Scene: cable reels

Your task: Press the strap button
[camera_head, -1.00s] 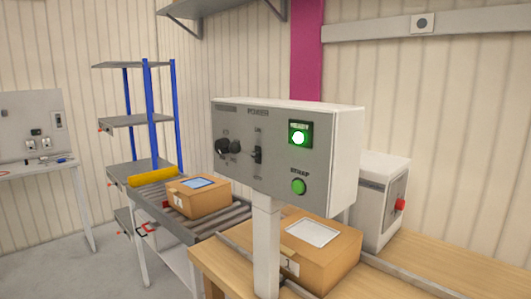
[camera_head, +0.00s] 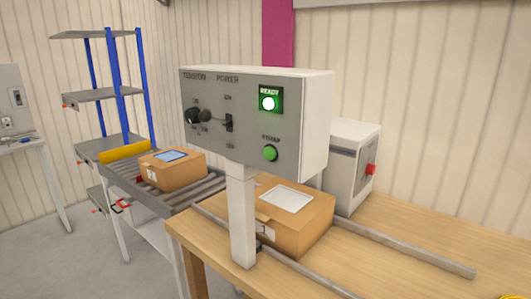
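The control box (camera_head: 250,150) stands on a white post (camera_head: 242,215) at the middle of the head view. The strap button (camera_head: 270,153), a green round button under a blurred label that seems to read STRAP, is at the lower right of its face. Above it the READY lamp (camera_head: 269,103) is lit green. A black tension knob (camera_head: 193,115) and a power switch (camera_head: 228,122) are on the left half of the face. Neither of my grippers is in view.
A cardboard box (camera_head: 300,232) with a pale label lies on the wooden table (camera_head: 400,250) behind the post, between metal rails (camera_head: 400,247). A white machine with a red button (camera_head: 371,169) stands behind. Another box (camera_head: 172,175) sits on the roller conveyor (camera_head: 130,183).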

